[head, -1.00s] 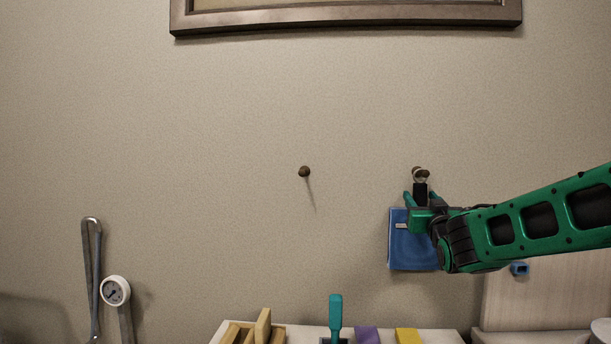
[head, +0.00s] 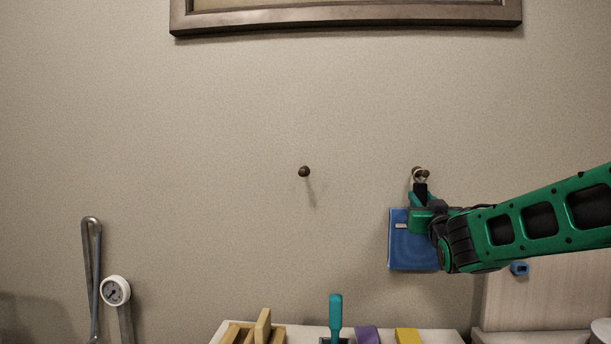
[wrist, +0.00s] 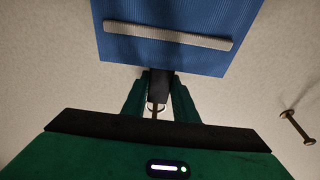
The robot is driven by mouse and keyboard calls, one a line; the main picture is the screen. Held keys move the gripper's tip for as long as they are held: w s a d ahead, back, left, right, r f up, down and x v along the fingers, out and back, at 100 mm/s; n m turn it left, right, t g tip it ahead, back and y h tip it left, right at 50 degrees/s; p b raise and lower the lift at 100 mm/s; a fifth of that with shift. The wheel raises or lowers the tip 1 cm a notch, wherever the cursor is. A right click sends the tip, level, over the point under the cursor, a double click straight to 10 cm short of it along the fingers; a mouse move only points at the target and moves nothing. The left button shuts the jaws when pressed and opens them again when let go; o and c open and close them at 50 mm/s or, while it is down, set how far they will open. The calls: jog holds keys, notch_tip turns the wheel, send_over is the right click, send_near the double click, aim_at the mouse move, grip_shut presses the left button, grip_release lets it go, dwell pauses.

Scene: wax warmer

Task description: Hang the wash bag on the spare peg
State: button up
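The wash bag (head: 410,250) is a blue pouch with a pale strip on its front, a black strap at the top and a metal ring. Its ring hangs on the right-hand peg (head: 417,171). The spare peg (head: 304,172) is a bare dark knob to the left at about the same height, and it also shows in the wrist view (wrist: 297,127). My gripper (head: 420,197) is shut on the black strap, just below the ring. In the wrist view the strap (wrist: 158,86) lies between the fingers, with the blue bag (wrist: 175,55) beyond. My gripper hides part of the bag.
A framed picture (head: 345,21) hangs above. A looped metal tool (head: 87,270) and a round gauge (head: 116,290) are at the lower left. Below are wooden blocks (head: 262,328), a teal-handled item (head: 335,312) and a yellow block (head: 407,336). The wall between the pegs is clear.

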jog(key=o, duration=0.5)
jog(key=shift+c, duration=0.2)
grip_shut()
jog(key=shift+r, duration=0.2)
jog(key=shift+s+r, duration=0.2)
jog(key=shift+r, duration=0.2)
jog(key=shift+s, duration=0.15)
jog(key=shift+r+v, duration=0.25)
jog(key=shift+v, duration=0.7)
jog(key=shift+r+v, duration=0.2)
jog(key=shift+v, duration=0.8)
jog(key=shift+s, duration=0.15)
jog(key=r+v, duration=0.1)
jog(key=v, duration=0.5)
jog(key=shift+r, duration=0.5)
